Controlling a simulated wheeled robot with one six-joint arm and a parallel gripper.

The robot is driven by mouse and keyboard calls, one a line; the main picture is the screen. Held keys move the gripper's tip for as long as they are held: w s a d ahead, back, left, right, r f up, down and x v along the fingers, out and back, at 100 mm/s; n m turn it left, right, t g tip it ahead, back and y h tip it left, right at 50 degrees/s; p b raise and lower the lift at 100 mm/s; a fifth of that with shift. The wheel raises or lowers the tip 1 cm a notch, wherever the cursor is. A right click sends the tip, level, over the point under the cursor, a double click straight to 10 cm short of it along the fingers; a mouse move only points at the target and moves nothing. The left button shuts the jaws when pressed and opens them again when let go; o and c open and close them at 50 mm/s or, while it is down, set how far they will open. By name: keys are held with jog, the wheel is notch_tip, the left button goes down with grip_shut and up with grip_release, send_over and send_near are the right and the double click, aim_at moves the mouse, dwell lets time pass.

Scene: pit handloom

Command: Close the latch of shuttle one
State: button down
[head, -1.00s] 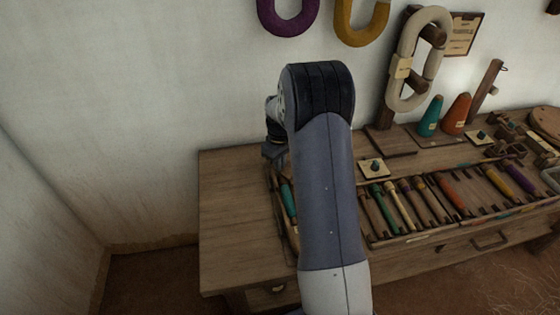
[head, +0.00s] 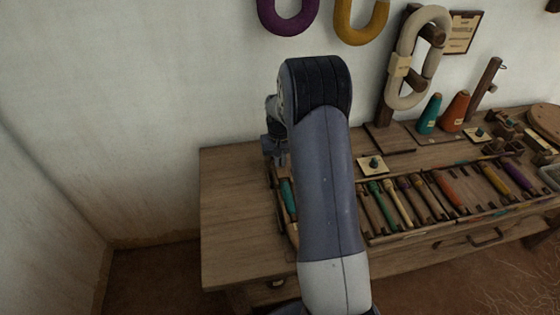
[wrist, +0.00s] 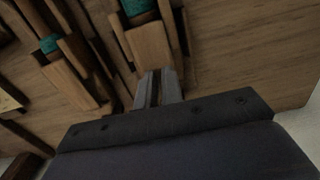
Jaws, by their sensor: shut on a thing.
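A wooden shuttle with a teal bobbin (head: 288,197) lies at the left of the bench, partly hidden behind my arm in the head view. In the wrist view its teal part (wrist: 137,7) shows at the top edge, with a wooden latch piece (wrist: 150,45) between two side rails just below it. My gripper (wrist: 158,78) is at the near end of that wooden piece, its fingers close together and shut on it. The exact grip is hard to see. In the head view my gripper (head: 277,158) points down above the shuttle.
A second shuttle with a teal part (wrist: 50,45) lies to the left in the wrist view. A tray of coloured bobbins (head: 400,238) is right of my arm. Coloured cones (head: 455,110) stand farther back. The bench's left end (head: 232,210) is bare.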

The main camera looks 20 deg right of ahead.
dwell(0.4)
jog(key=c, duration=1.8)
grip_release()
notch_tip(320, 180, up, 11)
jog(key=shift+f+p, duration=0.1)
jog(key=shift+p, duration=0.55)
jog(key=shift+f, duration=0.1)
notch_tip(320, 180, down, 11)
jog(key=shift+r+b, duration=0.1)
jog(key=shift+b, duration=0.55)
jog(key=shift+n, duration=0.3)
jog(key=shift+r, duration=0.1)
